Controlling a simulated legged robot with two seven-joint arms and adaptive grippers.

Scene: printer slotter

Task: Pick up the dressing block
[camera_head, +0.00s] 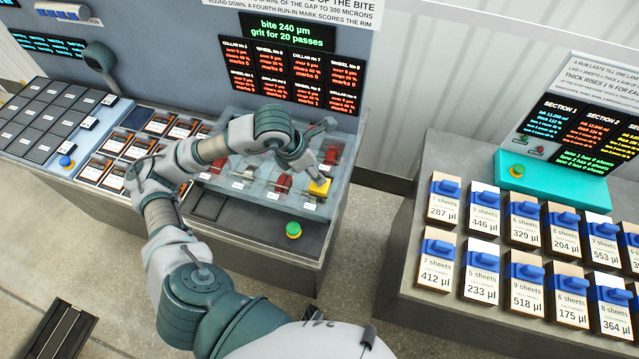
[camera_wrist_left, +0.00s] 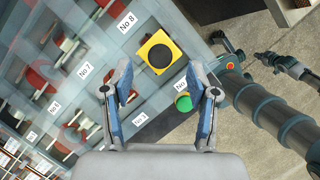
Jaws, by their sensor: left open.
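A yellow block (camera_head: 319,187) with a dark round top sits at the right end of the grey bench's row of stations; I take it for the dressing block. In the left wrist view the yellow block (camera_wrist_left: 159,53) lies beyond the fingertips, near the label No 8. My left gripper (camera_head: 320,152) reaches over the bench close to the block. In the wrist view my left gripper (camera_wrist_left: 168,82) is open, with nothing between its fingers. I cannot tell the exact height gap. My right gripper is not clearly visible.
A green button (camera_head: 293,230) stands on the bench front; it also shows in the left wrist view (camera_wrist_left: 184,103). Red-and-grey wheel parts (camera_head: 283,183) stand left of the block. A second bench (camera_head: 416,210) at right holds blue-clipped sheet stacks. Floor separates the benches.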

